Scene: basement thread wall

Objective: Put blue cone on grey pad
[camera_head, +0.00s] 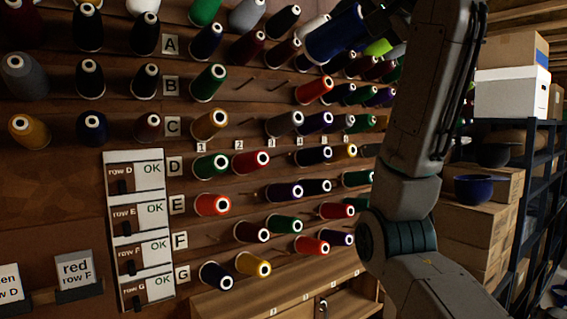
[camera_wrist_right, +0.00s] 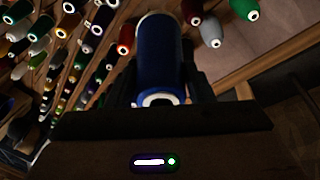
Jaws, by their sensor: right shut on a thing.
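The blue cone (camera_head: 334,36) is at the top of the head view, tilted, in front of the upper thread rows. My right gripper (camera_head: 368,22) is shut on it, high up, with the arm rising from the lower right. In the right wrist view the blue cone (camera_wrist_right: 161,55) sits between the two dark fingers of the right gripper (camera_wrist_right: 162,80), its pale end with a dark hole toward the camera. I cannot make out a grey pad in either view. My left gripper is not in view.
The wooden thread wall (camera_head: 60,185) carries several coloured cones on pegs, with row letters and some bare pegs. Row cards marked OK (camera_head: 140,225) hang at lower left. A wooden cabinet (camera_head: 285,292) stands below. Boxes (camera_head: 512,93) and a dark shelf rack stand at right.

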